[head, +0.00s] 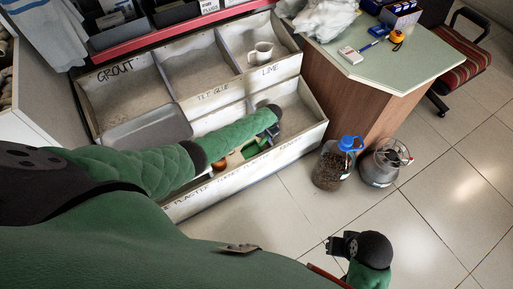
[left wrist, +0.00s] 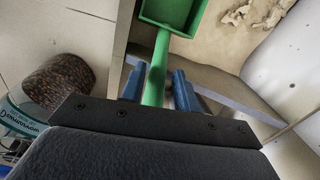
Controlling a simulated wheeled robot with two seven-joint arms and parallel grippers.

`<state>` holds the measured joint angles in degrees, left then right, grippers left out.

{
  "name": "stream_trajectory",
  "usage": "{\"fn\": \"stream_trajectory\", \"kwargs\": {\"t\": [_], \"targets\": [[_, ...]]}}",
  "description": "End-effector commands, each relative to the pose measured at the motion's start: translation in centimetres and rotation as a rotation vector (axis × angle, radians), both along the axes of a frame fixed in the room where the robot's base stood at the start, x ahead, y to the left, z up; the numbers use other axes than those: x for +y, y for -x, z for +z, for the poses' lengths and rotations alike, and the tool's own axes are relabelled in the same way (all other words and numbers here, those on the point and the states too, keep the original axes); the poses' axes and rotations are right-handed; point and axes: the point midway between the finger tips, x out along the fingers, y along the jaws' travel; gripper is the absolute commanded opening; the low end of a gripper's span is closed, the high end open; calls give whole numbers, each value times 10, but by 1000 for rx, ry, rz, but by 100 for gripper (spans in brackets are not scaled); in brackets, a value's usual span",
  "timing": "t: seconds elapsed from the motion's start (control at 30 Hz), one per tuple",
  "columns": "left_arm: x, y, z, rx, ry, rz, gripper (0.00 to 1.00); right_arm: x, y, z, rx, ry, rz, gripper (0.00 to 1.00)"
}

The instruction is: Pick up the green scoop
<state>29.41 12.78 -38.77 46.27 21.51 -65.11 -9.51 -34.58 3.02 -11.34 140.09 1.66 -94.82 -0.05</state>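The green scoop (head: 250,148) lies in the front row of bins in the head view, partly hidden by my left arm. In the left wrist view its square pan (left wrist: 172,12) is at the top, and its handle runs down between my two blue left fingers. My left gripper (left wrist: 158,80) is open around the handle, close to the left finger, with a narrow gap at the right one. In the head view my left gripper (head: 268,132) is over the bin, mostly hidden. My right gripper (head: 341,244) is low over the floor, away from the scoop; its finger opening is unclear.
The bins have raised walls and labels; a grey tray (head: 147,130) and a white jug (head: 260,52) sit in the back row. A blue-capped jar (head: 331,168) and a metal bucket (head: 381,167) stand on the floor beside the counter (head: 398,62). The floor at right is clear.

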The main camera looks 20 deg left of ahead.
Motion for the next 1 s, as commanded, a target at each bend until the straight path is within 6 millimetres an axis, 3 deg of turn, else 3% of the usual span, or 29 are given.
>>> {"fn": "stream_trajectory", "kwargs": {"t": [0.2, 0.47, 0.63, 1.0], "targets": [[0, -2, -17, 0, 1, 1, 31, 0, -1, -4, -6, -2, 1, 36], [0, -2, -18, -1, 2, 0, 31, 6, 0, -4, -5, -11, 6, 36], [0, -2, -18, -1, 2, 0, 0, 8, 1, -4, -2, -15, 3, 36], [0, -2, -14, -1, 2, 0, 0, 5, 1, -4, -3, -12, 0, 36]]}}
